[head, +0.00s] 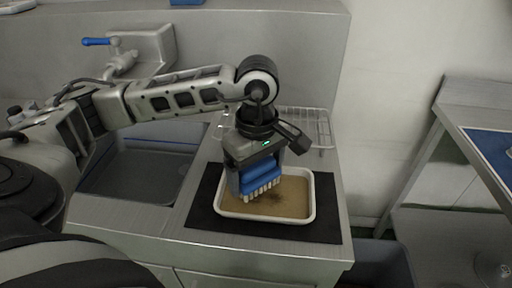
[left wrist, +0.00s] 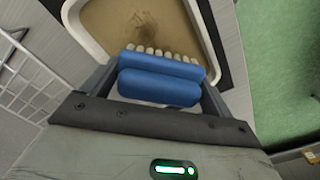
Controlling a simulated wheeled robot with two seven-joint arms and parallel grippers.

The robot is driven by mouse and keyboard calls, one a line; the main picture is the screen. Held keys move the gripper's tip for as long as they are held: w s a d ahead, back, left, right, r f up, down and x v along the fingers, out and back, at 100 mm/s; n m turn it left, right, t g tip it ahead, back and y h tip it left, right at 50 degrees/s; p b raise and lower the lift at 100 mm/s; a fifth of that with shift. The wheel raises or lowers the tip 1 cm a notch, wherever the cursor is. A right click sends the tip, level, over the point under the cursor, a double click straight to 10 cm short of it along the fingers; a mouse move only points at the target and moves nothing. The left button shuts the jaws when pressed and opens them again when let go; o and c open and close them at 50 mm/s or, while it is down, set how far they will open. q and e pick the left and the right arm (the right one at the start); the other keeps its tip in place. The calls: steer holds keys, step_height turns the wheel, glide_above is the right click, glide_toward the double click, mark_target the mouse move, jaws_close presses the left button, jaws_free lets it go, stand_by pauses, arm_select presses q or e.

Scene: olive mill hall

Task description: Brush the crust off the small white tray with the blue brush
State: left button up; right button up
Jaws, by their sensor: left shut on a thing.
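The small white tray (head: 313,203) lies on a black mat (head: 205,213) on the steel counter. A tan-brown crust (head: 292,191) covers most of its floor, with a darker patch near the middle. My left gripper (head: 255,174) is shut on the blue brush (head: 262,180), with the pale bristles pointing down at the left part of the tray. In the left wrist view the brush (left wrist: 160,78) sits between the fingers, and the tray (left wrist: 82,30) and crust (left wrist: 128,22) show beyond it. I cannot tell whether the bristles touch the crust. My right gripper is not in view.
A steel sink (head: 150,172) with a blue-handled tap (head: 97,42) is to the left. A wire rack (head: 318,130) stands behind the tray. A steel table (head: 455,105) with a blue surface is at the right, across a gap.

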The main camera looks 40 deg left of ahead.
mark_target(257, 164)
arm_select(q)
step_height(257, 164, up, 2)
steer(key=shift+p, duration=0.4)
steer(key=shift+r+p, duration=0.8)
steer(key=shift+r, duration=0.7)
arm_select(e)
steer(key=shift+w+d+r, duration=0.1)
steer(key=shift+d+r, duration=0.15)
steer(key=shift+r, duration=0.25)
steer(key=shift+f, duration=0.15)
